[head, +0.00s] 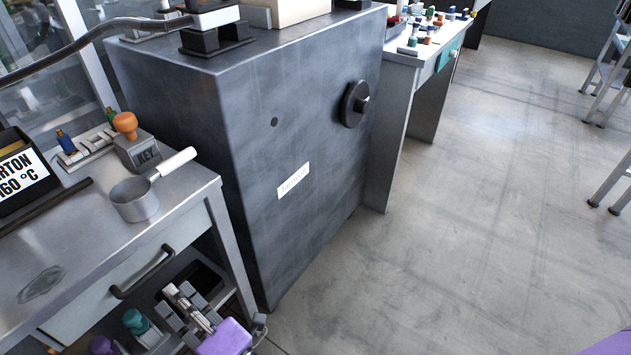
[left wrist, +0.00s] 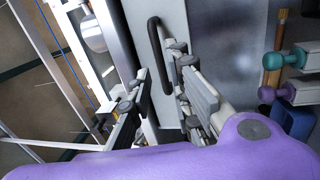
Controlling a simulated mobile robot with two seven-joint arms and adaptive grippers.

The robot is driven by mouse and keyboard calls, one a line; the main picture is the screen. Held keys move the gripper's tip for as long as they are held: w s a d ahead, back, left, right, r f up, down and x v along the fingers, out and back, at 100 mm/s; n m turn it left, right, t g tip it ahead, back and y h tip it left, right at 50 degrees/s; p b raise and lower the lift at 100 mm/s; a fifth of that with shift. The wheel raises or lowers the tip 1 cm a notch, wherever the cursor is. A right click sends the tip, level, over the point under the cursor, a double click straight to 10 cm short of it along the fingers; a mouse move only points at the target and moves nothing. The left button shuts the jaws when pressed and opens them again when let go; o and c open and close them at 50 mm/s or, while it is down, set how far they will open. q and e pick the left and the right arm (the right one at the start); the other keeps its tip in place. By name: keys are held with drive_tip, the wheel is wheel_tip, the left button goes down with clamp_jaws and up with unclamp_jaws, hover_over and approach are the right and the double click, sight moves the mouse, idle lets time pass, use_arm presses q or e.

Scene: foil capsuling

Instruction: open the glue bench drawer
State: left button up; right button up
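The bench at the left (head: 90,255), which I take for the glue bench, has a pale drawer front (head: 105,298) under its metal top. The drawer looks shut. Its dark bar handle (head: 142,272) also shows in the left wrist view (left wrist: 158,55). My left gripper (head: 187,308) is just below and right of the handle in the head view. In the left wrist view its fingers (left wrist: 158,82) are apart, with the handle showing between them. I cannot tell whether they touch it.
Teal and purple handled items (head: 135,322) lie below the drawer. A large grey cabinet (head: 280,150) stands right of the bench. Floor (head: 460,230) beyond is clear.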

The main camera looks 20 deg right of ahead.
sight(145, 276)
use_arm(q)
drive_tip(key=shift+n+y, duration=0.3)
drive_tip(key=shift+n, duration=0.1)
drive_tip(key=x, duration=0.5)
drive_tip(key=a+x, duration=0.1)
drive_tip(key=x, duration=0.2)
drive_tip(key=shift+s+p, duration=0.25)
drive_tip(key=shift+p, duration=0.1)
drive_tip(key=shift+c, duration=0.5)
clamp_jaws()
